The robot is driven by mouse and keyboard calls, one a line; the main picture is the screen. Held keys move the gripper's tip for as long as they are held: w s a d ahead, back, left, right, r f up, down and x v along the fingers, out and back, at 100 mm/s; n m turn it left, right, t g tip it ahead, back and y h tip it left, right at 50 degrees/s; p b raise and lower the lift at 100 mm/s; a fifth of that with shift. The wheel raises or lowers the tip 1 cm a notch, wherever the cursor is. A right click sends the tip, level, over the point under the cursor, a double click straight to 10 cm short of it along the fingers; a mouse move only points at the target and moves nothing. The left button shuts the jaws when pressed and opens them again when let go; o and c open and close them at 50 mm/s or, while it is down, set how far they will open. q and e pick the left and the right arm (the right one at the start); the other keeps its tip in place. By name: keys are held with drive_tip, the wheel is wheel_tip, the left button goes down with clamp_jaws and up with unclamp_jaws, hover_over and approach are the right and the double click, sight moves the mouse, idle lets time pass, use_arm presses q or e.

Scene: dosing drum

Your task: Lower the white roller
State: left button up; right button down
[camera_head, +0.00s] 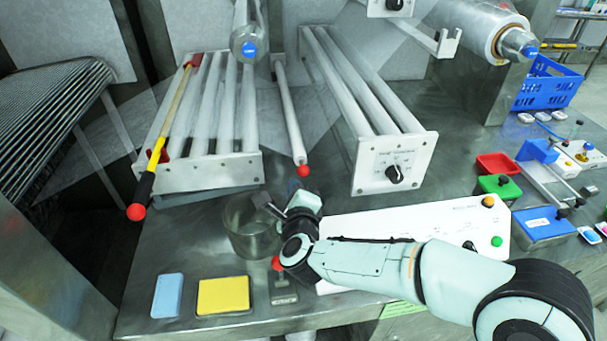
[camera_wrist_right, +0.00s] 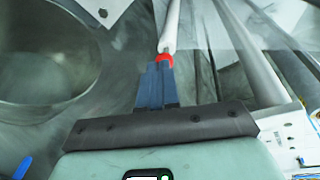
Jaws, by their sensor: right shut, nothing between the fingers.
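The white roller (camera_head: 288,115) is a slim bar with a red ball tip (camera_head: 303,171). It slants between the bank of rollers on the left and the one on the right. In the right wrist view the bar (camera_wrist_right: 171,25) runs up from its red tip (camera_wrist_right: 165,59). My right gripper (camera_head: 294,187) is just in front of the red tip. Its dark blue fingers (camera_wrist_right: 157,85) are shut and empty, pointing at the tip. In the wrist view they overlap or meet its lower edge; I cannot tell whether they touch. My left gripper is not in view.
A roller frame with a dial (camera_head: 395,174) is to the right. A yellow-and-black rod (camera_head: 170,120) lies over the left rollers. Sponges (camera_head: 223,296) and a white control panel (camera_head: 440,222) occupy the front.

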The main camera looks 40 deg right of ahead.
drive_tip(key=w+a+r+n+t+y+p, duration=0.2)
drive_tip(key=w+a+r+n+y+p, duration=0.2)
drive_tip(key=w+r+n+y, duration=0.45)
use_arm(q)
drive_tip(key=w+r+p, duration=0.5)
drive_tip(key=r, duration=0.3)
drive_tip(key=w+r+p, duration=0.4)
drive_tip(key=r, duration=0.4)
use_arm(e)
wheel_tip(320, 180, up, 6)
drive_tip(key=n+g+h, duration=0.1)
drive_tip(key=n+g, duration=1.1)
drive_tip(key=n, duration=0.4)
hover_over(302, 153)
drive_tip(key=s, duration=0.4)
drive_tip(key=x, duration=0.4)
drive_tip(key=b+x, duration=0.1)
drive_tip(key=x, duration=0.7)
drive_tip(key=shift+s+a+f+b, duration=0.15)
drive_tip(key=shift+a+f+b, duration=0.15)
drive_tip(key=shift+a+f, duration=0.15)
drive_tip(key=shift+f, duration=0.35)
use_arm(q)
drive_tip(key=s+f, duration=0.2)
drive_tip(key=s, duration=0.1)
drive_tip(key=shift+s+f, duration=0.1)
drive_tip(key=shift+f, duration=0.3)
